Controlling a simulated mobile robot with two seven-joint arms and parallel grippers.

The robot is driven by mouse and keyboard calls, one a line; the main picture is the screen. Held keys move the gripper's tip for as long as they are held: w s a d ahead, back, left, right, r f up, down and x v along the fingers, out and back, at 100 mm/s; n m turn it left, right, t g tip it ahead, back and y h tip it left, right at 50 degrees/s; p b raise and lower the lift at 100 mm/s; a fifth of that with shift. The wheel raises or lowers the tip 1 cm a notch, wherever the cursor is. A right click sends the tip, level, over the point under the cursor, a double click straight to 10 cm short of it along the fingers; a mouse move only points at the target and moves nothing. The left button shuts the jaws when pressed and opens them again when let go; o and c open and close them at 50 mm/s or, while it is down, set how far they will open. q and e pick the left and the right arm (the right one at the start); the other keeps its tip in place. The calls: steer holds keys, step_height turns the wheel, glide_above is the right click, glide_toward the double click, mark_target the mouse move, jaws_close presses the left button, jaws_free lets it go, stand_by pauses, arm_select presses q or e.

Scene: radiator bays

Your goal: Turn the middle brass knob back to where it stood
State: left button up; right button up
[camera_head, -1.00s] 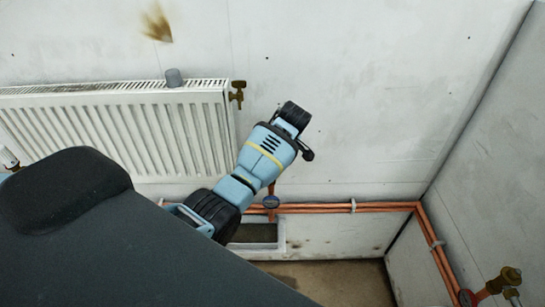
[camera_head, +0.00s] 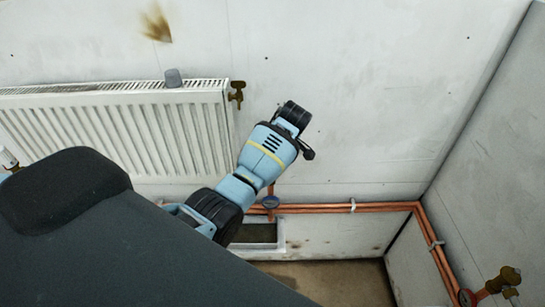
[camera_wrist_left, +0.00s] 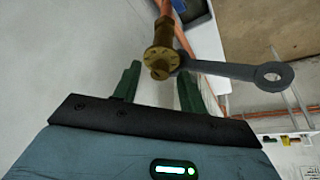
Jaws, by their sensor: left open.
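In the left wrist view a brass knob (camera_wrist_left: 161,60) on a brass stem lies ahead of my left gripper (camera_wrist_left: 156,84). The gripper's two green fingers are open, one to each side below the knob; I cannot tell how deep the knob sits between them. A grey ring-ended lever (camera_wrist_left: 235,70) reaches right from beside the knob. In the head view my blue left wrist (camera_head: 265,155) hides the fingers. One brass knob (camera_head: 237,92) is at the radiator's upper right, and another (camera_head: 505,280) at the lower right. My right gripper is not in view.
Copper pipes (camera_head: 390,207) run along the wall and round the corner. The wall right of my wrist is clear.

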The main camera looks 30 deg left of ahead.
arm_select(q)
steer(key=v, duration=0.7)
steer(key=shift+d+r, duration=0.2)
steer(key=shift+r, duration=0.15)
